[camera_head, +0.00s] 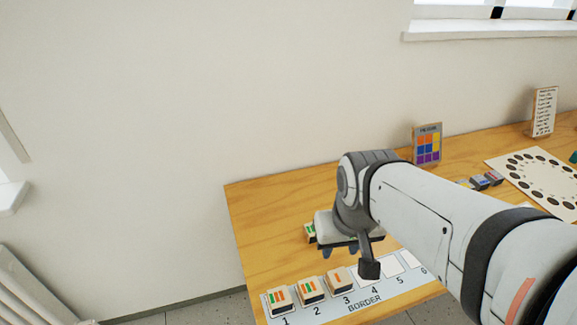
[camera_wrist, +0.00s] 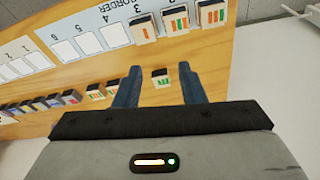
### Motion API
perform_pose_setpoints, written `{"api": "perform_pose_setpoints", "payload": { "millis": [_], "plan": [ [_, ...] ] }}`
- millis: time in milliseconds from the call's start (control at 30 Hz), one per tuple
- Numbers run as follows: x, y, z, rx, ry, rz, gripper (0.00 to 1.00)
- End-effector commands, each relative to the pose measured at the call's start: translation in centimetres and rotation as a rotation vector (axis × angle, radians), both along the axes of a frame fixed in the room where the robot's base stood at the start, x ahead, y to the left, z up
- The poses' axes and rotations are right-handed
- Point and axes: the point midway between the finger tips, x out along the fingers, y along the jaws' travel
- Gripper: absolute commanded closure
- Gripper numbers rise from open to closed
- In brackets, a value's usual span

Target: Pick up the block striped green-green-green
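A small cream block with a dark side and green stripes (camera_wrist: 161,77) lies on the table between my fingertips in the wrist view. Its stripes look green, but they are too small to tell for sure that all are. My gripper (camera_wrist: 160,88) is open above it, one finger on each side, with gaps visible. In the head view my gripper (camera_head: 350,252) points down over the table and hides most of what is under it. A block edge with green (camera_head: 310,233) shows at its left.
A BORDER strip (camera_head: 335,315) with numbered slots lies at the front; blocks stand on slots 1 (camera_head: 278,301), 2 (camera_head: 310,290) and 3 (camera_head: 340,281). More striped blocks (camera_wrist: 95,91) and dark blocks (camera_wrist: 40,103) line up beside my gripper. A colour card (camera_head: 427,145) stands near the wall.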

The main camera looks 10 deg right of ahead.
Motion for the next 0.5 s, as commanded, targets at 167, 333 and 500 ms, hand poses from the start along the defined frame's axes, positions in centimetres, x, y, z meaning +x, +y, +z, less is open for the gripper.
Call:
{"api": "perform_pose_setpoints", "payload": {
  "millis": [167,333,500],
  "plan": [
    [0.0,0.0,0.0,0.000,0.000,0.000,0.64],
    [0.3,0.0,0.0,0.000,0.004,0.002,0.54],
    [2.9,-0.5,-0.5,-0.005,0.034,0.016,0.40]
  ]
}}
